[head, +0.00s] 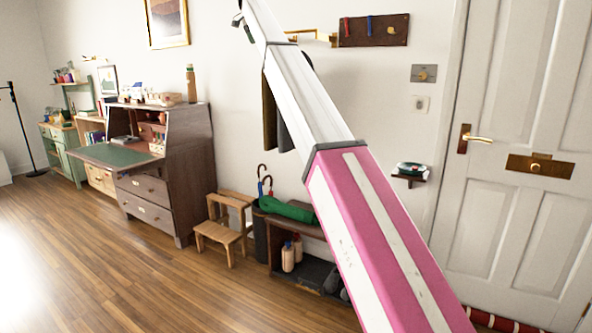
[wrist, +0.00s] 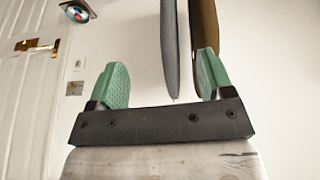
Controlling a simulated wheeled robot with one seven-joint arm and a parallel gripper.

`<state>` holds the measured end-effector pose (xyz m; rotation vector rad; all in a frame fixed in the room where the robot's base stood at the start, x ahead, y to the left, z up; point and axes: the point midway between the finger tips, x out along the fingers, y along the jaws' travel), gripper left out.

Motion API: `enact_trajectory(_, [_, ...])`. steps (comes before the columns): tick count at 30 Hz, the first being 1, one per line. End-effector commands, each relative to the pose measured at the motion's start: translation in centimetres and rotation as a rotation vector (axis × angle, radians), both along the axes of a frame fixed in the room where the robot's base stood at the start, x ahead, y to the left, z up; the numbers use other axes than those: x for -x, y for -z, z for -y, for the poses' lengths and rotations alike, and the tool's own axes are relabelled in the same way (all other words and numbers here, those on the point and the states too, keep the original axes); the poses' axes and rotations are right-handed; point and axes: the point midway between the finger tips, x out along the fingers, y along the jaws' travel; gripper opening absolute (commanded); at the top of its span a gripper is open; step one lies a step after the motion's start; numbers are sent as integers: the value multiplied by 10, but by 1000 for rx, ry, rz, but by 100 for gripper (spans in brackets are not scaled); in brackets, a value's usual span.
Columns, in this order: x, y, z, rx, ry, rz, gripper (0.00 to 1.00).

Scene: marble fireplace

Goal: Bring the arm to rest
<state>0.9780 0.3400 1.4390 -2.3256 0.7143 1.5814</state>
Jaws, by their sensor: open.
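My arm (head: 345,190), pink and white, stretches from the bottom right up to the top edge in the head view. A small dark part shows beside its upper end, but the fingers cannot be made out there. In the wrist view my gripper (wrist: 161,76) has two green pads set wide apart. Nothing is between them. Two hanging garments, one grey (wrist: 170,45) and one brown (wrist: 204,25), are beyond the fingers. I cannot tell how near they are. The same garments show partly behind my arm in the head view (head: 269,115).
A white door (head: 505,215) stands right, with a small wall shelf (head: 409,178) beside it. A low bench (head: 305,229) with a green item, a wooden step stool (head: 226,232) and a writing desk (head: 185,160) line the wall. The wooden floor (head: 120,270) is clear at left.

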Motion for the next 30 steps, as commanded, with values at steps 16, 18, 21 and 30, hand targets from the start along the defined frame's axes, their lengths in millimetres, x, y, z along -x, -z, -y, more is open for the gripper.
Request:
enact_trajectory(16, [-1, 103, 30, 8, -53, -39, 74])
enact_trajectory(18, [0, 126, 37, 10, -62, -49, 74])
enact_trajectory(21, [3, 163, 48, 11, -84, -62, 74])
enact_trajectory(30, [34, 338, 110, 9, -176, -133, 74])
